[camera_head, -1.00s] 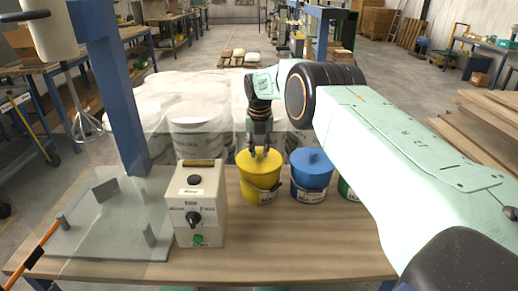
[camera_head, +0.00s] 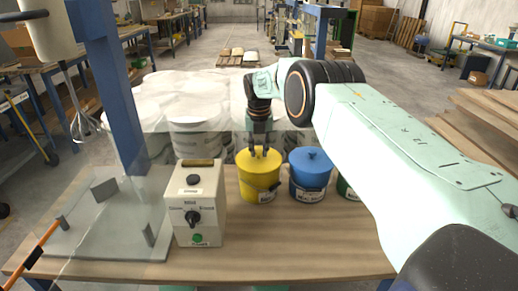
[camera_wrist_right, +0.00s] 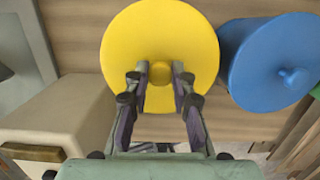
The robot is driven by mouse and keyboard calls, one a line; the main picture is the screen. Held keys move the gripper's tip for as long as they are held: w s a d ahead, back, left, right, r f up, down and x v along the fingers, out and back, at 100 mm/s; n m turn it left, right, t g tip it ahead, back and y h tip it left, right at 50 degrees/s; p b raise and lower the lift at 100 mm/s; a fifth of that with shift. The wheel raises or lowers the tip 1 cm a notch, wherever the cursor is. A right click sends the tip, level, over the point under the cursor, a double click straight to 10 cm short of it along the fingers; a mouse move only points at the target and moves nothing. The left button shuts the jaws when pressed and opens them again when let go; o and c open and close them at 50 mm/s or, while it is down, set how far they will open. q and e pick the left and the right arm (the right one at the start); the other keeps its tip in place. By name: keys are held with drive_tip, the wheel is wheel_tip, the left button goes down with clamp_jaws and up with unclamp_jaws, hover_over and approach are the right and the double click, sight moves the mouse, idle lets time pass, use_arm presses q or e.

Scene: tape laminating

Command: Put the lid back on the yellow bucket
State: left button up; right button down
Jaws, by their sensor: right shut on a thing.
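The yellow bucket (camera_head: 259,187) stands upright on the wooden table, between the control box and the blue bucket. Its yellow lid (camera_head: 259,158) sits at the bucket's top; whether it is fully seated I cannot tell. In the right wrist view the round yellow lid (camera_wrist_right: 160,40) hides the bucket below it. My right gripper (camera_head: 259,150) points straight down over the lid. In the wrist view its fingers (camera_wrist_right: 160,77) are shut on the lid's small centre knob. My left gripper is not in view.
The blue bucket (camera_head: 310,182) with its blue lid stands close on the right, and a green bucket (camera_head: 345,188) is partly hidden behind my arm. The control box (camera_head: 195,205) stands close on the left. The table front (camera_head: 300,250) is clear.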

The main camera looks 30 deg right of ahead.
drive_tip(key=shift+f, duration=0.1)
idle(0.8)
drive_tip(key=c, duration=1.1)
unclamp_jaws()
drive_tip(key=shift+o, duration=0.3)
drive_tip(key=o, duration=0.5)
drive_tip(key=shift+c, duration=0.2)
drive_tip(key=shift+r+p, duration=2.5)
drive_tip(key=shift+r, duration=1.05)
clamp_jaws()
